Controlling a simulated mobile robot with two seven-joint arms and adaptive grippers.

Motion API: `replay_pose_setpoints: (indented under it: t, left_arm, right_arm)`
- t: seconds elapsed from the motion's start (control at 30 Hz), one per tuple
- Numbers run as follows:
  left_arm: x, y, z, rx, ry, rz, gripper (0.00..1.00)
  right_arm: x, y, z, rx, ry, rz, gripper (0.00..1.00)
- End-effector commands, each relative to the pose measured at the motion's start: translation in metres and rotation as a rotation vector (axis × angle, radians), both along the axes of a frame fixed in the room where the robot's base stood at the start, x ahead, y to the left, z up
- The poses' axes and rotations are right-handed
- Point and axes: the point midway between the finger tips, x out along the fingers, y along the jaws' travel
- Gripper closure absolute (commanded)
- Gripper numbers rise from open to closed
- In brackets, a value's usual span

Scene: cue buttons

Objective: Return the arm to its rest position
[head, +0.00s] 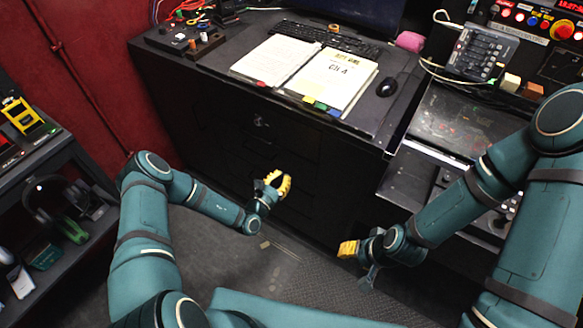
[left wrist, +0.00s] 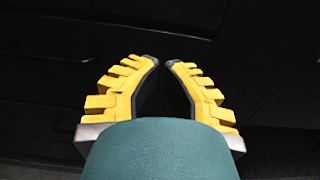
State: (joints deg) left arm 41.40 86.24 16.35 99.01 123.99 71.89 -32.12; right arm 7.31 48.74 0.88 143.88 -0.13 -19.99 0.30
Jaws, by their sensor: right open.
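My left gripper (head: 278,183) hangs in front of the black desk cabinet in the head view, at the end of the teal left arm. Its yellow ribbed fingers fill the left wrist view (left wrist: 161,62). They lean in towards each other with a narrow dark gap between the tips, and nothing shows between them. My right gripper (head: 348,250) is low in front of the cabinet, right of the left one, seen mostly from the side. It is open, with nothing seen in it. Neither gripper is seen touching anything.
The black desk (head: 215,62) holds an open binder (head: 335,80), a keyboard (head: 335,42) and a mouse (head: 387,87). A control panel (head: 482,52) with buttons stands at the right. A dark shelf (head: 60,165) is at the left. Floor between the arms is clear.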

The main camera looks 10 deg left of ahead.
Motion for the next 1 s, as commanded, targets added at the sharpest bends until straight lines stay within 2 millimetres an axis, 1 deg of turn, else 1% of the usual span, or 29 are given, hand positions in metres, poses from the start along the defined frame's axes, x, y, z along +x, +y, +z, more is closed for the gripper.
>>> replay_pose_setpoints:
  t: [0.03, 0.1, 0.2, 0.3, 0.43, 0.67, 0.77, 0.87, 0.9, 0.97, 1.0]
  left_arm:
    - [-0.010, 0.005, 0.001, -0.001, 0.003, 0.003, 1.00]
    - [-0.022, 0.009, 0.001, 0.000, 0.002, 0.001, 1.00]
    - [-0.035, 0.013, 0.001, -0.001, 0.001, 0.001, 1.00]
    - [-0.044, 0.017, 0.000, 0.000, 0.001, 0.001, 1.00]
    - [-0.049, 0.018, 0.000, 0.001, 0.000, 0.000, 1.00]
    - [-0.050, 0.016, 0.001, 0.001, 0.000, -0.011, 1.00]
    - [-0.055, -0.001, 0.007, 0.006, 0.003, -0.098, 1.00]
    - [-0.072, -0.040, 0.020, 0.031, 0.013, -0.304, 1.00]
    - [-0.085, -0.057, 0.025, 0.053, 0.020, -0.413, 1.00]
    - [-0.109, -0.084, 0.032, 0.100, 0.035, -0.593, 1.00]
    - [-0.128, -0.098, 0.036, 0.140, 0.044, -0.713, 1.00]
  right_arm:
    - [-0.001, 0.001, 0.004, 0.001, 0.001, 0.002, 0.53]
    - [-0.001, 0.001, 0.006, 0.001, 0.002, 0.002, 0.53]
    - [-0.001, 0.000, 0.007, 0.000, 0.003, 0.001, 0.53]
    - [-0.001, 0.000, 0.009, 0.000, 0.002, 0.000, 0.53]
    - [-0.001, 0.000, 0.009, 0.000, 0.001, -0.001, 0.53]
    - [-0.001, 0.000, 0.009, 0.000, 0.001, -0.001, 0.53]
    - [-0.001, 0.000, 0.009, 0.000, 0.001, -0.001, 0.53]
    - [-0.001, 0.000, 0.009, 0.000, 0.001, -0.001, 0.53]
    - [-0.001, 0.000, 0.009, 0.000, 0.001, -0.001, 0.53]
    - [-0.001, 0.000, 0.009, 0.000, 0.001, -0.001, 0.53]
    - [-0.001, 0.000, 0.009, 0.000, 0.001, -0.001, 0.53]
